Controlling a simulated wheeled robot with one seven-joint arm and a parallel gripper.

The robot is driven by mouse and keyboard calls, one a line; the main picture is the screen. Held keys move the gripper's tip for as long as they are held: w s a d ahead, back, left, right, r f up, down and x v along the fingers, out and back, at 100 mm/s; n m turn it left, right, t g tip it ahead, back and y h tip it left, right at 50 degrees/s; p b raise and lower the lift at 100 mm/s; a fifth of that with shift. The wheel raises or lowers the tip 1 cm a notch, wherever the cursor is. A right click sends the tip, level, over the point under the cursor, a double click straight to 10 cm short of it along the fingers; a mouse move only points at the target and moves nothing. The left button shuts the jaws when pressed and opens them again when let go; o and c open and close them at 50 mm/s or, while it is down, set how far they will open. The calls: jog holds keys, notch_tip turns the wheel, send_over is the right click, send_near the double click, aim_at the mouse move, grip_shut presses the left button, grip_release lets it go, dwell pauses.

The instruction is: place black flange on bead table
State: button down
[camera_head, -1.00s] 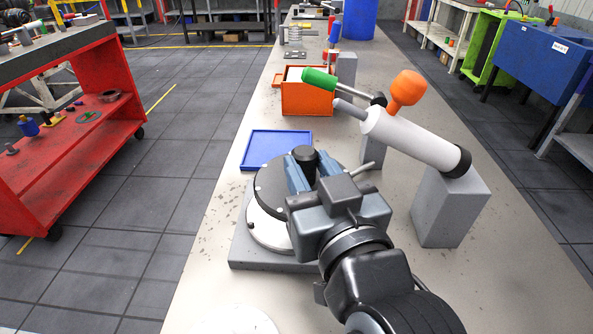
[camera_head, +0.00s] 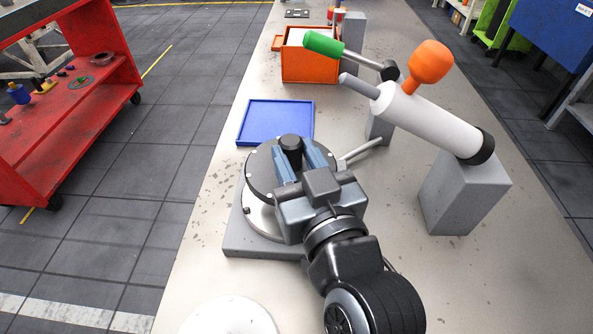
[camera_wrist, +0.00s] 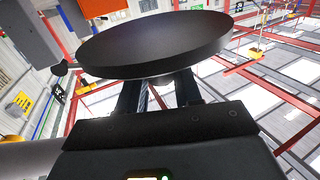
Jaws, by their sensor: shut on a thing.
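The black flange (camera_head: 262,178) is a dark disc with a raised black hub (camera_head: 291,143). My gripper (camera_head: 303,158) is shut on that hub, with one blue-grey finger on each side. The wrist view shows the flange (camera_wrist: 155,45) as a broad, flat disc just beyond the fingers. The bead table (camera_head: 260,214) is a pale round plate on a grey base, directly under the flange. The flange roughly overlaps it; whether they touch or a small gap is left, I cannot tell. My gripper hides the right part of both.
A blue tray (camera_head: 240,136) and an orange box (camera_head: 310,72) stand behind on the bench. To the right, a white cylinder with an orange knob (camera_head: 430,62) rests on a grey block (camera_head: 455,195). A white disc (camera_head: 232,318) lies at the front. A red cart (camera_head: 95,105) stands left.

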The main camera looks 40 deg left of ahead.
jog(key=shift+f, duration=1.35)
jog(key=shift+f+b, duration=0.6)
jog(key=shift+b, duration=0.1)
jog(key=c, duration=0.8)
grip_release()
jog(key=shift+f, duration=0.15)
jog(key=shift+o, duration=0.2)
jog(key=shift+s+r+p, duration=0.1)
jog(key=shift+r+p, duration=0.45)
jog(key=shift+p, duration=0.05)
jog(key=shift+d+r, duration=0.15)
jog(key=b+v, duration=0.2)
jog(key=v, duration=0.9)
jog(key=shift+s+d, duration=0.25)
jog(key=shift+d, duration=0.05)
